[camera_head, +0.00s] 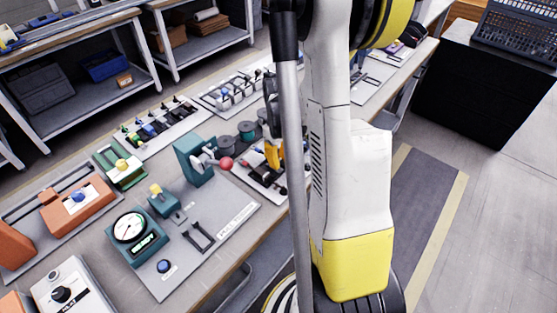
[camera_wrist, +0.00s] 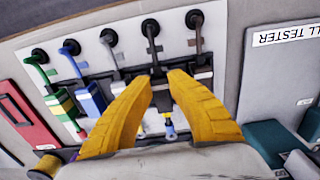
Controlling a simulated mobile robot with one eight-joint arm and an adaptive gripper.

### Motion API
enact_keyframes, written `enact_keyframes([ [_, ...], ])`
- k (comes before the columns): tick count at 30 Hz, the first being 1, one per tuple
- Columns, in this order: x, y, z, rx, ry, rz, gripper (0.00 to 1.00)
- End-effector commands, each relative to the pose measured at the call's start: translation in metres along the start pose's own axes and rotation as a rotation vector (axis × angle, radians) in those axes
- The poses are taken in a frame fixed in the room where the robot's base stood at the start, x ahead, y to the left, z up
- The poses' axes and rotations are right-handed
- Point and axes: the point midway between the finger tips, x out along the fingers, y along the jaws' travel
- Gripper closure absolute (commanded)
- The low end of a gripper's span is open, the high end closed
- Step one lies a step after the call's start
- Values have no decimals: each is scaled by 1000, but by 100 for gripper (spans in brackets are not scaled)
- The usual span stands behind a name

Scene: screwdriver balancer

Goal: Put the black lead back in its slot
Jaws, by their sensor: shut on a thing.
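In the wrist view a white board (camera_wrist: 127,64) carries a row of leads, each with a round black end at the top. From the left they are green (camera_wrist: 60,103), blue (camera_wrist: 91,98), grey, black and dark brown (camera_wrist: 197,48). My gripper (camera_wrist: 167,82) is shut on the black lead (camera_wrist: 154,53), whose dark body sits between the yellow fingertips. The fingers hide much of it; whether it is seated in its slot, I cannot tell. A small blue and metallic tip shows below, between the fingers. In the head view my gripper (camera_head: 273,155) is mostly behind my arm.
The tester panel (camera_head: 217,226), with teal devices and a dial gauge (camera_head: 129,227), lies beside the board. A red case (camera_wrist: 27,125) is on the board's other side. Dark spools (camera_head: 226,146) stand close to my gripper. The bench is crowded; floor is clear at right.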

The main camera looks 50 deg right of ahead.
Motion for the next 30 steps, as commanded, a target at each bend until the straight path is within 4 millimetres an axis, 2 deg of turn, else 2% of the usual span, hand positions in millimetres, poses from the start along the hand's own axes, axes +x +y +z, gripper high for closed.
enact_keyframes([
  [12,1,0,0,0,0,0,100],
  [30,13,0,0,0,0,0,100],
])
